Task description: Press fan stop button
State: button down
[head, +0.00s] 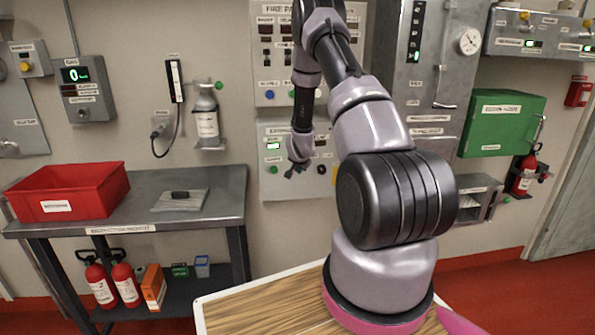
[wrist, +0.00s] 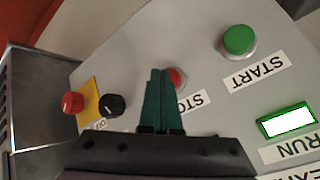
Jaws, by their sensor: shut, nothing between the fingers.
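The red fan stop button (wrist: 179,76) shows in the wrist view just right of my fingertips and is partly hidden behind them. Its label, partly covered, reads "STO". My gripper (wrist: 159,72) is shut and empty, its fingers pointing at the panel (wrist: 205,60) beside the button. I cannot tell whether the tips touch anything. In the head view my gripper (head: 291,172) is in front of the lower wall panel (head: 268,185), and the stop button cannot be made out there.
In the wrist view a green START button (wrist: 239,40) and a lit RUN lamp (wrist: 286,122) are to the right. A black knob (wrist: 113,104) and a red button (wrist: 73,101) on a yellow plate are to the left. A bench (head: 215,185) with a red bin (head: 65,190) stands left in the head view.

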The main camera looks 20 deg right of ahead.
jog(key=shift+w+d, duration=0.1)
jog(key=shift+w, duration=0.2)
dwell(0.4)
jog(key=shift+s, duration=0.1)
jog(key=shift+s+a, duration=0.3)
jog(key=shift+s, duration=0.65)
jog(key=shift+s+a, duration=0.25)
jog(key=shift+s, duration=0.55)
jog(key=shift+s+a, duration=0.25)
jog(key=shift+s, duration=0.6)
jog(key=shift+s+a, duration=0.25)
jog(key=shift+s, duration=0.55)
jog(key=shift+r, duration=0.1)
